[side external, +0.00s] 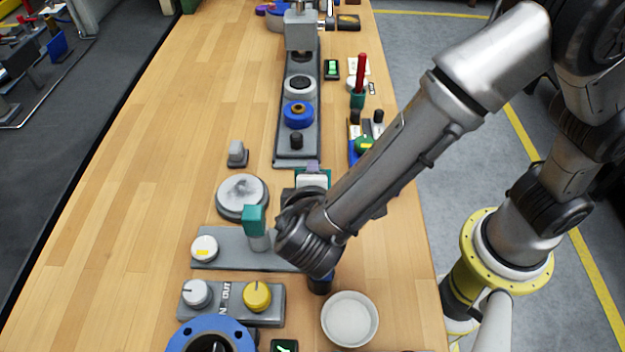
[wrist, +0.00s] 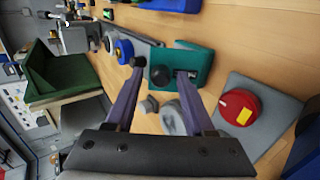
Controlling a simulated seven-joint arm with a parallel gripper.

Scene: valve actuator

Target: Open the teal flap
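A teal panel, which looks like the flap (wrist: 200,58), lies below my gripper (wrist: 162,69) in the wrist view. A dark round knob (wrist: 160,77) shows at its near left part, between my two purple fingertips. My fingers are apart with nothing clearly gripped; I cannot tell whether they touch the knob or panel. In the side view, a bit of the teal panel (side external: 327,175) shows beside my gripper, and my arm hides the rest. A separate upright teal piece (side external: 253,220) stands on a silver cylinder to the left.
A grey round disc (side external: 242,196) and a base with a white knob (side external: 205,248) stand left of my arm. A white bowl (side external: 350,318) is near the front. A red knob (wrist: 240,105) is right of my fingers in the wrist view. Wood at the left is clear.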

